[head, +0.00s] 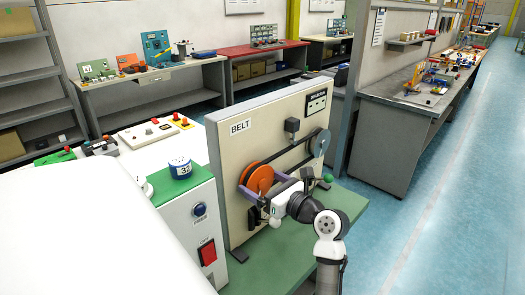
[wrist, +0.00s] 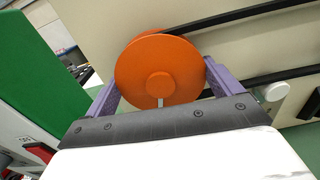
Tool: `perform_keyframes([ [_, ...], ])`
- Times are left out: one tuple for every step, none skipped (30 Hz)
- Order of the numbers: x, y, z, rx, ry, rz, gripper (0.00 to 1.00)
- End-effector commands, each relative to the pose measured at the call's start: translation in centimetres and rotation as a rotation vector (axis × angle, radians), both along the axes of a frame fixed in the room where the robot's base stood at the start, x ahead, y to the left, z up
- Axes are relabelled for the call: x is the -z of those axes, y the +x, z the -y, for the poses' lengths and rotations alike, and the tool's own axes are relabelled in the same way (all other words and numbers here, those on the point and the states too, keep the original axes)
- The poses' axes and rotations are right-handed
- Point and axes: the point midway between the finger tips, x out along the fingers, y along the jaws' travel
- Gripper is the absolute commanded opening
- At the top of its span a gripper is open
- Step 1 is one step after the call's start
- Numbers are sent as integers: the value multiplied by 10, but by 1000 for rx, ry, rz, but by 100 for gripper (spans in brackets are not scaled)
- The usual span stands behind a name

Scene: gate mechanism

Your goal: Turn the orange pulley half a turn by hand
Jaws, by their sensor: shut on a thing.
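The orange pulley (head: 259,177) is a round disc with a raised hub, low on the front of the cream panel (head: 238,155) labelled BELT. A black belt (head: 290,160) runs from it up to a grey pulley (head: 319,143) at the upper right. My gripper (head: 263,187) faces the panel with its purple fingers on opposite sides of the orange pulley, shut on its rim. In the wrist view the orange pulley (wrist: 158,62) lies between the two fingers, its hub facing me. A small pale mark shows below the hub. The pulley's back is hidden.
A control box with a red switch (head: 207,252) and blue button (head: 199,209) stands left of the panel. A green-knobbed lever (head: 328,178) is right of my gripper. A white knob (wrist: 272,92) sits close right of the fingers. Blue floor (head: 450,200) at right is clear.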

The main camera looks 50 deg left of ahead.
Motion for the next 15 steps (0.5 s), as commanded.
perform_keyframes([
  [1, 0, 0, 0, -6, -27, 68],
  [1, 0, 0, 0, -8, -42, 68],
  [1, 0, 0, 0, -10, -62, 68],
  [2, 0, 0, 0, -11, -76, 68],
  [2, 0, 0, 0, -13, -89, 68],
  [2, 0, 0, 0, -14, -103, 68],
  [2, 0, 0, 0, -16, -114, 68],
  [2, 0, 0, 0, -17, -122, 68],
  [2, 0, 0, 0, -18, -132, 68],
  [2, 1, 0, 0, -18, -139, 68],
  [2, 1, 0, 0, -19, -145, 68],
  [2, 1, 0, 0, -20, -151, 68],
  [2, 1, 0, 0, -20, -154, 68],
  [2, 1, 0, 0, -20, -157, 68],
  [2, 1, 0, 0, -21, -160, 68],
])
